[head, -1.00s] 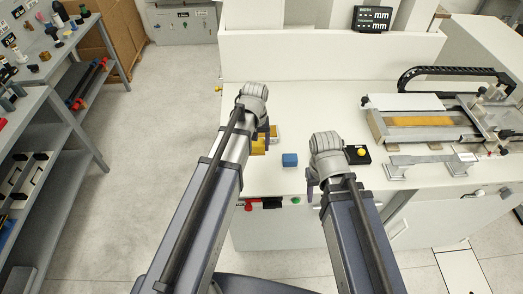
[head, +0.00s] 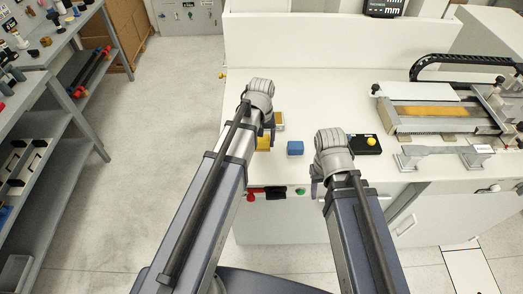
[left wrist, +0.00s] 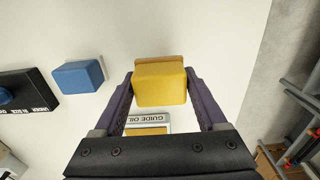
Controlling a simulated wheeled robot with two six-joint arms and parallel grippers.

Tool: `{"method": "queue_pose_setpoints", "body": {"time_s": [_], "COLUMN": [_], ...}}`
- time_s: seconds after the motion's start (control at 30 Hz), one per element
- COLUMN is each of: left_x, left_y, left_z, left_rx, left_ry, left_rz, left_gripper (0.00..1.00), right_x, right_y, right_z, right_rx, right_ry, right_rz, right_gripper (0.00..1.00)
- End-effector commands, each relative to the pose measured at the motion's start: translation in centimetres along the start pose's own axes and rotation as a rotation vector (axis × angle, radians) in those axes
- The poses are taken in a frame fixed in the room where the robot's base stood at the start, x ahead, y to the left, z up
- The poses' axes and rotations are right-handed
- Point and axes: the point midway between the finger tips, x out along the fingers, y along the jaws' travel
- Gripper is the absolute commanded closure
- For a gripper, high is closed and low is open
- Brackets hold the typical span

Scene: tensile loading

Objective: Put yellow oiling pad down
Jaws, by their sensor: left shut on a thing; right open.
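The yellow oiling pad (left wrist: 160,84) is between the two fingers of my left gripper (left wrist: 159,92) in the left wrist view. It has a tan edge along its far side. In the head view, the pad (head: 263,143) shows partly behind my left gripper (head: 268,134), low over the white table's front left part. Whether it touches the table I cannot tell. A small tray labelled GUIDE OIL (left wrist: 148,125) with a yellow inside lies beside the pad; it also shows in the head view (head: 279,121). My right gripper (head: 316,188) is open and empty near the table's front edge.
A machine with an orange-yellow strip (head: 432,110) and a grey specimen (head: 440,154) fill the right. White table surface (head: 315,100) behind is clear.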

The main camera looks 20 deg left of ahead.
Motion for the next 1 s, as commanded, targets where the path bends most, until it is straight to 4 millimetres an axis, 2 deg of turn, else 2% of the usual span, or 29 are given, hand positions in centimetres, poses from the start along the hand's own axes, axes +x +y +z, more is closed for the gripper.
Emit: {"method": "queue_pose_setpoints", "body": {"time_s": [0.33, 0.8, 0.83, 1.0], "left_x": [3.7, 4.1, 4.0, 3.9], "left_y": [0.0, 0.0, 0.0, 0.0], "left_z": [0.0, 0.0, 0.0, 0.0], "left_rx": [0.0, 0.0, 0.0, 0.0], "left_ry": [0.0, 0.0, 0.0, 0.0], "left_rz": [0.0, 0.0, 0.0, 0.0], "left_gripper": [0.7, 0.7, 0.22, 0.03], "right_x": [3.6, 4.1, 3.9, 3.9], "right_y": [-0.3, -0.4, -0.4, -0.4], "right_z": [-0.2, -0.2, -0.2, -0.2], "right_rx": [0.0, 0.001, 0.001, 0.001], "right_ry": [0.0, 0.0, 0.0, 0.0], "right_rz": [0.0, 0.0, 0.0, 0.0], "right_gripper": [0.5, 0.5, 0.5, 0.5]}}
